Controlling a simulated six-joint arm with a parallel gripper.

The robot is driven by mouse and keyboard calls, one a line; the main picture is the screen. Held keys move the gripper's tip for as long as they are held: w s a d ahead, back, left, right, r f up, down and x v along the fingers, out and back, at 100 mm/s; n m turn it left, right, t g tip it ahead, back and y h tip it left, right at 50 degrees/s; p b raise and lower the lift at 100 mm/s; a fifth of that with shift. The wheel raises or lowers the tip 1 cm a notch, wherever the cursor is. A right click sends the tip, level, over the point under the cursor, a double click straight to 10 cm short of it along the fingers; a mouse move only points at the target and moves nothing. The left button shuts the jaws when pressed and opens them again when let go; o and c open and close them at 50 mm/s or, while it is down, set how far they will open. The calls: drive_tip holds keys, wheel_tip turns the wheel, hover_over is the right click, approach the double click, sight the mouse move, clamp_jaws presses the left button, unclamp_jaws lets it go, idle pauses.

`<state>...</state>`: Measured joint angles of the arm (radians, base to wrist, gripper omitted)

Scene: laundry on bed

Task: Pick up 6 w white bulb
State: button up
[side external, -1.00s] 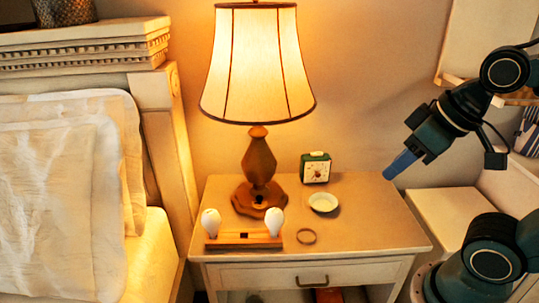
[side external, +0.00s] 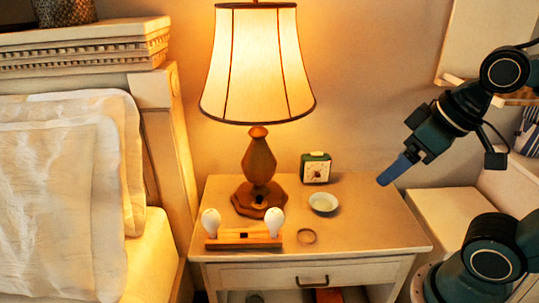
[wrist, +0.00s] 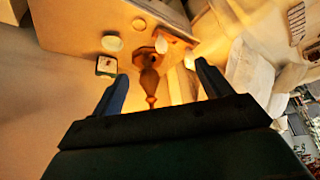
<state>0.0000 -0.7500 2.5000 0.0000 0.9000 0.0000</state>
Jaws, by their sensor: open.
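Two white bulbs stand upright in a small wooden holder (side external: 244,239) at the front left of the nightstand. The left bulb (side external: 210,222) and the right bulb (side external: 274,221) look alike, and I cannot read a wattage on either. My gripper (side external: 384,181) is above the right side of the nightstand, well to the right of the bulbs and apart from everything. In the wrist view my gripper's two fingers (wrist: 163,80) are spread with nothing held between them.
A lit lamp (side external: 258,160) stands behind the holder. A green clock (side external: 316,168), a white dish (side external: 323,202) and a ring (side external: 307,236) lie between the bulbs and my gripper. The right part of the nightstand top (side external: 375,228) is clear. The bed (side external: 60,200) is at the left.

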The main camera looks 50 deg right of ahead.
idle(0.3)
drive_tip(key=g, duration=0.6)
hover_over(275, 210)
wheel_tip(275, 210, down, 22)
drive_tip(key=shift+f, duration=0.25)
drive_tip(key=shift+f, duration=4.3)
drive_tip(key=shift+f, duration=0.1)
